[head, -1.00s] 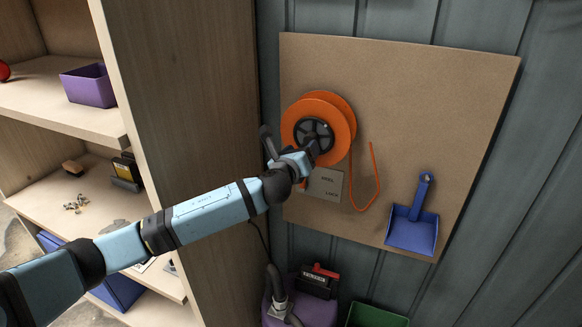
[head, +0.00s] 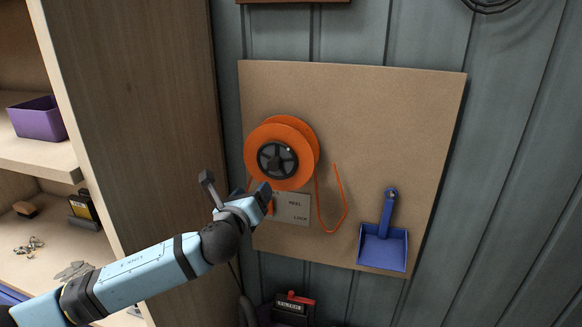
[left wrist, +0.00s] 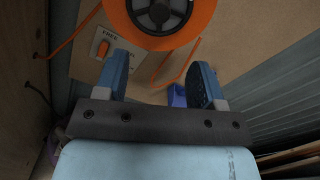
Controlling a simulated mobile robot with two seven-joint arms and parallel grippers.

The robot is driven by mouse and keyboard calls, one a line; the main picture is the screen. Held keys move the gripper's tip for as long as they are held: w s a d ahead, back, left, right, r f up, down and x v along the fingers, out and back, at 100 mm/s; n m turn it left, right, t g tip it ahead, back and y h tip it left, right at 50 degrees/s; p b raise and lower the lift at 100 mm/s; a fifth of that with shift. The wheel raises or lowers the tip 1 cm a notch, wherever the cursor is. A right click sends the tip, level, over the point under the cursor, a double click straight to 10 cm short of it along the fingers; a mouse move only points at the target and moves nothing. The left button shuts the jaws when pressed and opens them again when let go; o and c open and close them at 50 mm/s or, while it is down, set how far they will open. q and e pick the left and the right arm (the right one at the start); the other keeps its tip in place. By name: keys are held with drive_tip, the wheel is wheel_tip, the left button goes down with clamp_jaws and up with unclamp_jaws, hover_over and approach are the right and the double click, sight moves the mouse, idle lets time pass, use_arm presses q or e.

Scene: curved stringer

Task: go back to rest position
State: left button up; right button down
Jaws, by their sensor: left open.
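My left gripper (head: 262,198) is open and empty, in front of the board just below and left of the orange reel. Its two fingers show apart in the left wrist view (left wrist: 160,82), with nothing between them in its grip. The orange reel (head: 302,150) with a dark hub hangs on the brown board (head: 400,120); it also shows at the top of the left wrist view (left wrist: 198,14). An orange cord hangs from it in a loop. A label plate (head: 292,208) with an orange lever (head: 270,207) sits below the reel, partly hidden by my gripper. My right gripper is not in view.
A blue dustpan (head: 384,247) hangs at the board's lower right. A wooden shelf unit (head: 140,110) stands close on the left, with a purple bin (head: 38,120) and small parts. A black and red device (head: 293,306) is below. Space right of the board is free.

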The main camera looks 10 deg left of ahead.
use_arm(q)
drive_tip(key=s+d+f+n+g+h, duration=0.1)
drive_tip(key=s+d+f+n+g, duration=0.1)
drive_tip(key=s+f+n, duration=0.35)
drive_tip(key=s+d+f+n+g+h, duration=0.1)
drive_tip(key=s+d+f+n, duration=0.15)
drive_tip(key=f, duration=0.55)
drive_tip(key=s+d+f+n+g+h, duration=0.1)
drive_tip(key=s+d+f+n+g, duration=0.1)
drive_tip(key=s+f+n, duration=0.35)
drive_tip(key=s+a+f+n+g, duration=0.2)
drive_tip(key=s+a+f+n, duration=0.1)
drive_tip(key=s+f+n, duration=1.2)
drive_tip(key=s+f, duration=0.2)
drive_tip(key=s, duration=0.3)
drive_tip(key=shift+f+y, duration=0.2)
drive_tip(key=shift+y, duration=0.1)
drive_tip(key=shift+a, duration=0.1)
